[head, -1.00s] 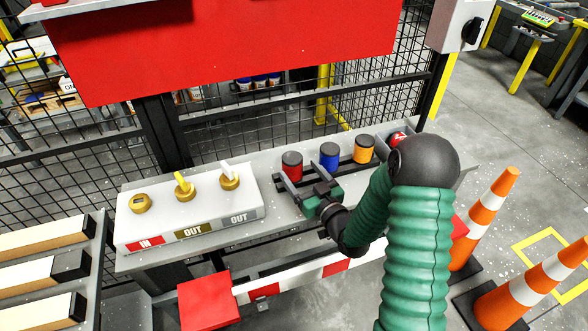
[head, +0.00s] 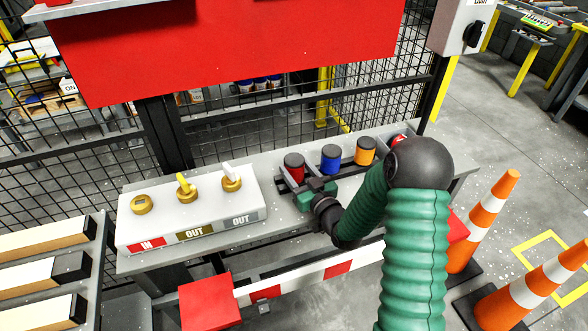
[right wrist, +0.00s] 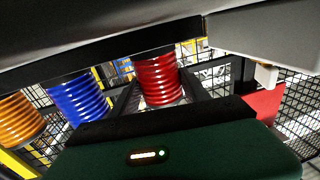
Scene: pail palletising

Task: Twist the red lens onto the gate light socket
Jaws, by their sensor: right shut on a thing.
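The red lens (head: 293,168) is a ribbed red cylinder with a dark cap, standing upright in the dark rack on the grey bench. My right gripper (head: 302,180) is shut on it, reaching in from the front. In the right wrist view the red lens (right wrist: 158,80) stands between the dark fingers. A blue lens (head: 330,158) and an orange lens (head: 365,151) stand to its right. I cannot tell which fitting is the gate light socket. My left gripper is not in view.
A white box (head: 190,222) marked IN, OUT, OUT, with brass fittings, sits left on the bench. A red-and-white barrier arm (head: 310,273) runs along the front. Orange cones (head: 487,218) stand at right. Wire mesh and a red panel (head: 230,50) are behind.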

